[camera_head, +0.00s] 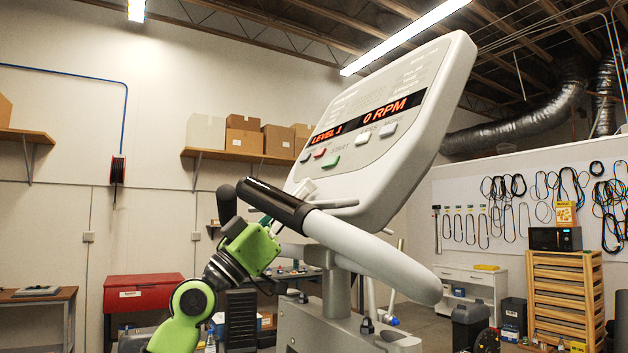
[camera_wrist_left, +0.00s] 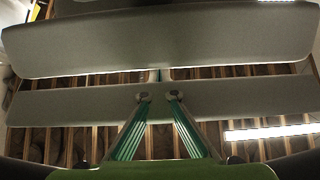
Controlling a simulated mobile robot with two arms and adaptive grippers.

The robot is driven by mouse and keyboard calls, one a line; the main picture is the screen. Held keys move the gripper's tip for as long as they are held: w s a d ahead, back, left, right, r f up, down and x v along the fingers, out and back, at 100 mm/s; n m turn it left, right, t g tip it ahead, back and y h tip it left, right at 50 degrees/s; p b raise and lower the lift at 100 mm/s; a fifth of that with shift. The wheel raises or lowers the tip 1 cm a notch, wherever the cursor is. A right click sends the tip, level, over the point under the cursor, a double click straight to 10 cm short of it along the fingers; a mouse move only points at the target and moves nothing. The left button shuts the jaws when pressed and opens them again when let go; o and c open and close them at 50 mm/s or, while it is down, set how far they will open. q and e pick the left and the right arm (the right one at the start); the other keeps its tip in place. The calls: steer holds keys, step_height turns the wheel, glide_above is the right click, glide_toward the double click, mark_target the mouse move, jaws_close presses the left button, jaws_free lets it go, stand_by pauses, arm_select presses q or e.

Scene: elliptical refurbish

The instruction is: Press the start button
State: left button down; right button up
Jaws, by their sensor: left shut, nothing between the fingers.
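The green start button (camera_head: 331,162) sits on the sloping face of the grey console (camera_head: 428,120), below the display (camera_head: 362,118) reading LEVEL 1 and 0 RPM. A red button (camera_head: 319,152) and several white buttons lie beside it. My left gripper (camera_head: 268,222), with a green body, is below and left of the console, apart from the start button. The black handlebar grip (camera_head: 272,202) partly hides its fingers. In the left wrist view the finger pair (camera_wrist_left: 158,97) converges at the tips, empty, with grey surfaces (camera_wrist_left: 160,45) ahead. My right gripper is out of view.
The grey handlebar (camera_head: 375,255) curves across in front of the console, close to my left gripper. A red chest (camera_head: 143,292) and a workbench stand at the left. A white cabinet (camera_head: 470,285) and wooden rack (camera_head: 563,300) stand at the right.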

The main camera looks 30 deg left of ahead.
arm_select(q)
steer(key=shift+s+a+f, duration=0.25)
steer(key=shift+s+f, duration=0.05)
steer(key=shift+s, duration=0.2)
steer(key=shift+s+a+f, duration=0.25)
steer(key=shift+s, duration=0.25)
